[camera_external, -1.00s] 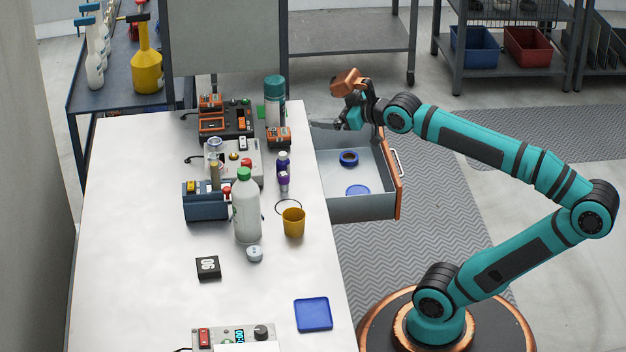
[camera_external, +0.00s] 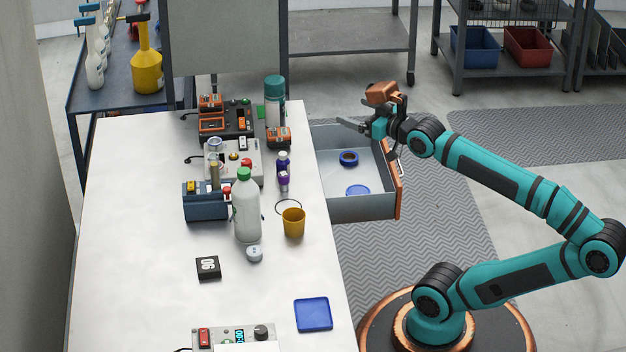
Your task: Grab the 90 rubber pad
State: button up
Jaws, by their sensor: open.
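The black 90 rubber pad (camera_external: 208,268) lies on the white table (camera_external: 130,220), left of the middle, with "90" in white on its top. My gripper (camera_external: 345,124) is open and empty. It hangs above the far end of the open drawer, to the right of the table and well away from the pad. The fingers point left and look small in this view. Nothing covers the pad.
The open drawer (camera_external: 362,208) holds a blue ring (camera_external: 349,158) and a blue disc (camera_external: 358,191). A white bottle (camera_external: 246,208), yellow cup (camera_external: 293,222), small white round item (camera_external: 254,254) and blue tray (camera_external: 313,314) stand near the pad. The table left of the pad is clear.

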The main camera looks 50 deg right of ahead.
jog(key=shift+c, duration=0.7)
jog(key=shift+r, duration=0.1)
